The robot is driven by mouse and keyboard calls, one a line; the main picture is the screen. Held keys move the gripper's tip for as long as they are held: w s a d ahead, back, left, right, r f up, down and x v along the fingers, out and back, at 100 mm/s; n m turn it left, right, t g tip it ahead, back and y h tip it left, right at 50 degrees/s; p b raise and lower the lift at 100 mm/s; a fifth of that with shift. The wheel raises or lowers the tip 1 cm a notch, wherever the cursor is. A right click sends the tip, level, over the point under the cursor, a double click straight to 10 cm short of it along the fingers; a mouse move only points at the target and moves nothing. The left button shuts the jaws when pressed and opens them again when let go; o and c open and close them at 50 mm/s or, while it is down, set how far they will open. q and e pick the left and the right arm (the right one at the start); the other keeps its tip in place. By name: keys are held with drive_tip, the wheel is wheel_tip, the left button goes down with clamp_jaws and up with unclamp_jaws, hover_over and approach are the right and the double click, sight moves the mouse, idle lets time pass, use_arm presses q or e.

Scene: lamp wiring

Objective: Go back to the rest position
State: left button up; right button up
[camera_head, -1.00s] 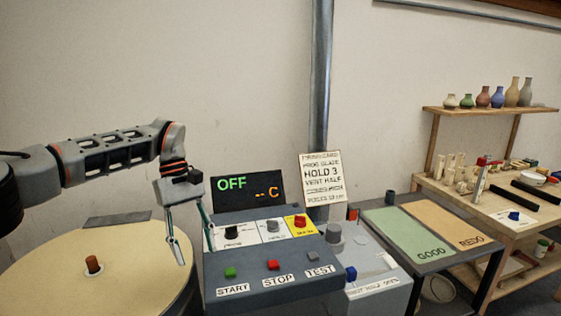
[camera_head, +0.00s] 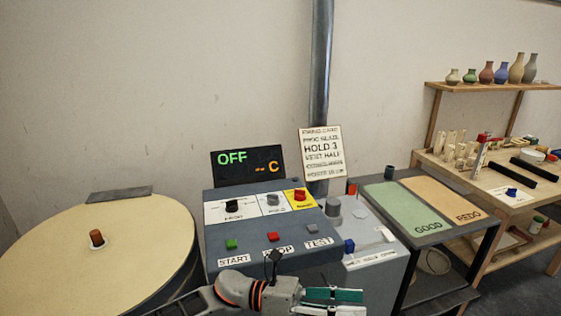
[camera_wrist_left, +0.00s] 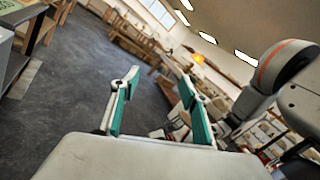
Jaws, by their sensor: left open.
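My left gripper (camera_head: 336,301) is at the bottom of the head view, low in front of the control panel (camera_head: 222,259) and apart from it. Its teal-lined fingers point right. In the left wrist view the two fingers (camera_wrist_left: 160,105) stand apart with nothing between them, facing out over the room's floor. My right gripper is not in the head view.
The panel has START, STOP and TEST buttons, and its display (camera_head: 248,165) reads OFF. A round kiln-like drum (camera_head: 60,240) stands left. A table with GOOD (camera_head: 408,217) and REDO (camera_head: 445,200) mats stands right. Shelves with vases (camera_head: 485,73) are farther right. Open floor (camera_wrist_left: 75,75) lies beyond the fingers.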

use_arm(q)
drive_tip(key=w+a+f+n+t+y, duration=0.2)
drive_tip(key=a+f+n+t, duration=0.3)
drive_tip(key=n, duration=0.5)
drive_tip(key=w+a+f+n+t+y, duration=0.2)
drive_tip(key=a+n+t, duration=0.2)
drive_tip(key=n+t, duration=0.5)
drive_tip(key=w+a+f+n+t+y, duration=0.25)
drive_tip(key=a+f+n+t, duration=0.2)
drive_tip(key=n, duration=0.75)
drive_tip(key=s+a+f+n+g+y, duration=0.4)
drive_tip(key=s+a+f+n+y, duration=0.6)
drive_tip(key=s+a+f+n, duration=0.5)
drive_tip(key=s+a+f, duration=0.3)
drive_tip(key=a+f, duration=0.2)
drive_tip(key=a, duration=0.2)
drive_tip(key=shift+s+a+f+n, duration=0.25)
drive_tip(key=shift+a+f+n, duration=0.05)
drive_tip(key=shift+f, duration=0.1)
